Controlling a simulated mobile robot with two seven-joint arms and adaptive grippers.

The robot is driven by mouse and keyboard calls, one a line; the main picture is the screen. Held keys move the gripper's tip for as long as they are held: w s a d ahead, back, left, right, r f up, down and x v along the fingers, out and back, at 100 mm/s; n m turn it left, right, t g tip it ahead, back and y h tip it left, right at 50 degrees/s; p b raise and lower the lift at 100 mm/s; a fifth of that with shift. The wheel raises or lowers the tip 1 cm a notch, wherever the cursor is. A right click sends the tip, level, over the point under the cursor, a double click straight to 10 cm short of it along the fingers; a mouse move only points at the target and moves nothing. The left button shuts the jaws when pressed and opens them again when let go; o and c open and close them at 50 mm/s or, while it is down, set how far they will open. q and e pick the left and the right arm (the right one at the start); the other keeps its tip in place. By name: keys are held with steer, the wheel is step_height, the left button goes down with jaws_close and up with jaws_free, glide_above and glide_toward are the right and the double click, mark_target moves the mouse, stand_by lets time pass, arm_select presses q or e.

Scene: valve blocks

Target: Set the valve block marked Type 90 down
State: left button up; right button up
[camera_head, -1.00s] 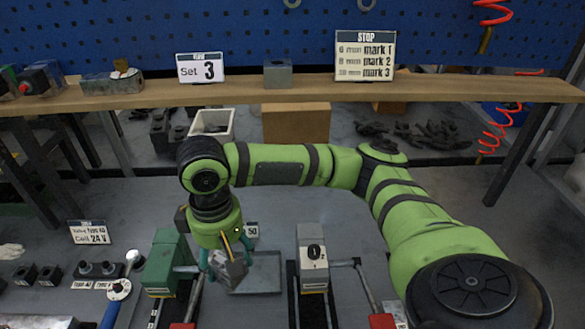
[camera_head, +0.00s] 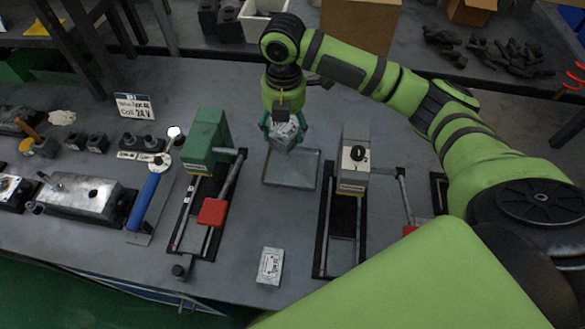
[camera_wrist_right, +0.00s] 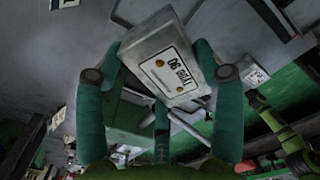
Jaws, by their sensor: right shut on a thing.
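My right gripper (camera_head: 283,128) hangs over the bench, pointing down. It is shut on a grey metal valve block (camera_head: 286,136). In the right wrist view the block (camera_wrist_right: 160,60) sits between the teal fingers (camera_wrist_right: 165,100), and its white label reads Type 90, seen upside down. The block is tilted. In the head view it overlaps the back edge of a shallow grey tray (camera_head: 290,183); I cannot tell its height above it. The visible tray floor looks empty. My left gripper is not in view.
A green press (camera_head: 207,140) with a red-handled lever stands left of the tray, a grey press (camera_head: 354,158) right of it. A small white-labelled block (camera_head: 270,266) lies in front. A blue-handled tool (camera_head: 146,200) and a metal block (camera_head: 85,197) lie left. Bench between tray and labelled block is clear.

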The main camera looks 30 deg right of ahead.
mark_target(287, 133)
steer(key=f+n, duration=0.2)
steer(key=d+f+n+b, duration=0.1)
steer(key=f+n, duration=0.1)
steer(key=shift+w, duration=0.4)
steer(key=shift+d+f+n, duration=0.15)
steer(key=shift+f+n, duration=0.25)
steer(key=shift+n, duration=0.1)
step_height(287, 133, down, 5)
steer(key=shift+f+p, duration=0.2)
steer(key=shift+p, duration=0.25)
step_height(287, 133, down, 4)
steer(key=shift+r+p, duration=0.1)
steer(key=shift+p, duration=0.2)
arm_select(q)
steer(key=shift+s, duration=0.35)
arm_select(e)
steer(key=shift+f, duration=0.35)
steer(key=shift+f, duration=0.1)
steer(key=o, duration=1.5)
